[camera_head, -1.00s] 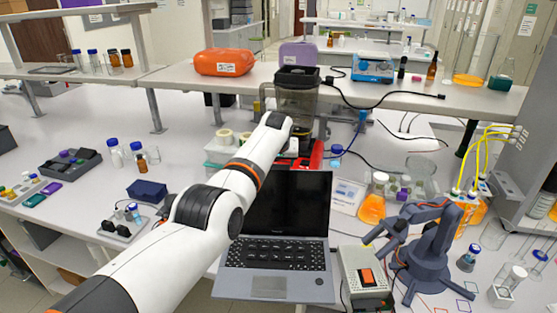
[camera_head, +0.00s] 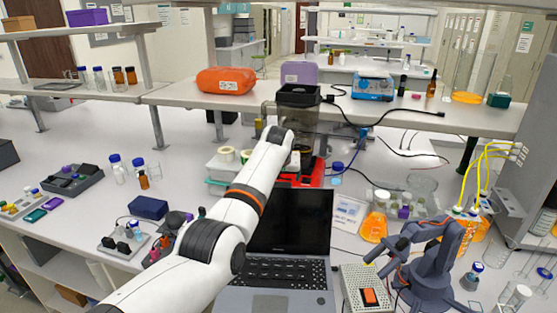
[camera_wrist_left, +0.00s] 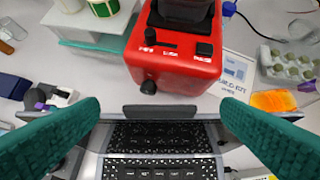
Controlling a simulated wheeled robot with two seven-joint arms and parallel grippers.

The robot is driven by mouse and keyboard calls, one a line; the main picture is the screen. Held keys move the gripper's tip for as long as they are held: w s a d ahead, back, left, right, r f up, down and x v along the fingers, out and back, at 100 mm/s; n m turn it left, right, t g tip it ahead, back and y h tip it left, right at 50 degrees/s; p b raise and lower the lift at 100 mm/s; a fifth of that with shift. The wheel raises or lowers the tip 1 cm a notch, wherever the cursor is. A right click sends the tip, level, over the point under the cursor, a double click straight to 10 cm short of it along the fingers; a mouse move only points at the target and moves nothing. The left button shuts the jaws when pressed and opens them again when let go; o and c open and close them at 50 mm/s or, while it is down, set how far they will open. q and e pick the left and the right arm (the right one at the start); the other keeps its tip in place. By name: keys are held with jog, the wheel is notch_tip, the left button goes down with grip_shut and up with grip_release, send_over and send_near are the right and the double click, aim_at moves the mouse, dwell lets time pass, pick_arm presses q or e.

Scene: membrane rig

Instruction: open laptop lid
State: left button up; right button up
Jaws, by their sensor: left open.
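The laptop stands open on the bench, its dark screen lid (camera_head: 305,222) raised and leaning back behind the keyboard base (camera_head: 290,273). My left arm crosses in front of the lid's left part in the head view and hides it. My left gripper (camera_wrist_left: 161,108) is open in the left wrist view, its two green fingers wide apart on either side. The lid's top edge (camera_wrist_left: 185,112) shows nearly edge-on between and below the fingertips, with the keyboard (camera_wrist_left: 160,135) beyond it. Nothing is gripped, and I cannot tell whether a finger touches the lid. My right gripper is out of view.
A red device (camera_wrist_left: 175,62) stands close behind the lid. A beige box with an orange switch (camera_head: 367,290) and a small grey-blue robot arm (camera_head: 432,268) stand right of the laptop. An orange-filled flask (camera_head: 374,228) is nearby. A blue box (camera_head: 148,207) lies left of my arm.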

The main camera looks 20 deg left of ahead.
pick_arm(q)
jog(key=b+v, duration=0.3)
jog(key=v, duration=0.7)
jog(key=shift+s+r+b, duration=0.2)
jog(key=shift+b, duration=0.2)
